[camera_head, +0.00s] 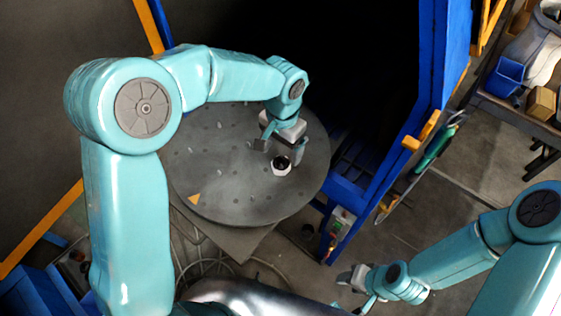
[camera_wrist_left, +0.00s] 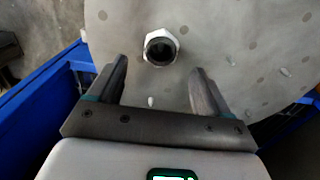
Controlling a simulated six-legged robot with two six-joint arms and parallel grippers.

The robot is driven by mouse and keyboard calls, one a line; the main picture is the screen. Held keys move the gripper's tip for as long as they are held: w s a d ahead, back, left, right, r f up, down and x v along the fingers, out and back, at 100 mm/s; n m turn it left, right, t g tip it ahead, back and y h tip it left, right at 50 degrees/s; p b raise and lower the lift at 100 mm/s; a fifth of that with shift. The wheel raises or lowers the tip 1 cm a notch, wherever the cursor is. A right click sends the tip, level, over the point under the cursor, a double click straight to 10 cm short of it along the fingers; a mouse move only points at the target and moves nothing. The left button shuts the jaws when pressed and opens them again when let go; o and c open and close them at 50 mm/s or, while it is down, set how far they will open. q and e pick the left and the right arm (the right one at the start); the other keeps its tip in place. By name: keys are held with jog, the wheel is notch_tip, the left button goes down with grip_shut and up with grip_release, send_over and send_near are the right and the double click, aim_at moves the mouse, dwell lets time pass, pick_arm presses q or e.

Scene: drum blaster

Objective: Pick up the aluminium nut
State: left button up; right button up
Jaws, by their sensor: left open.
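The aluminium nut (camera_head: 281,166) is a small pale hexagonal ring with a dark hole. It sits on the round grey turntable (camera_head: 225,205), right of the middle. My left gripper (camera_head: 279,150) is open just above and behind the nut in the head view. In the left wrist view the nut (camera_wrist_left: 160,47) lies ahead of the two fingertips (camera_wrist_left: 158,70), roughly centred between them, with nothing held. My right gripper (camera_head: 352,279) hangs low at the lower right, away from the turntable; its jaw state is unclear.
A blue frame (camera_head: 425,95) with a dark opening stands behind and right of the turntable. Small spots and bits mark the disc, along with a yellow triangle (camera_head: 194,199). A bench with a blue bin (camera_head: 504,75) is at the upper right. The disc around the nut is mostly clear.

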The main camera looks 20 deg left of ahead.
aim_at(281, 164)
pick_arm(q)
jog(key=shift+w+a+f, duration=0.1)
jog(key=shift+w+f, duration=0.05)
jog(key=shift+f, duration=0.3)
jog(key=shift+s+f, duration=0.2)
notch_tip(281, 164, down, 5)
jog(key=shift+r+p, duration=0.1)
jog(key=shift+p, duration=0.55)
jog(key=shift+s+r, duration=0.1)
jog(key=shift+r, duration=0.05)
jog(key=shift+s+r, duration=0.1)
jog(key=shift+s, duration=0.1)
jog(key=shift+c, duration=0.9)
jog(key=shift+w, duration=0.15)
jog(key=c, duration=1)
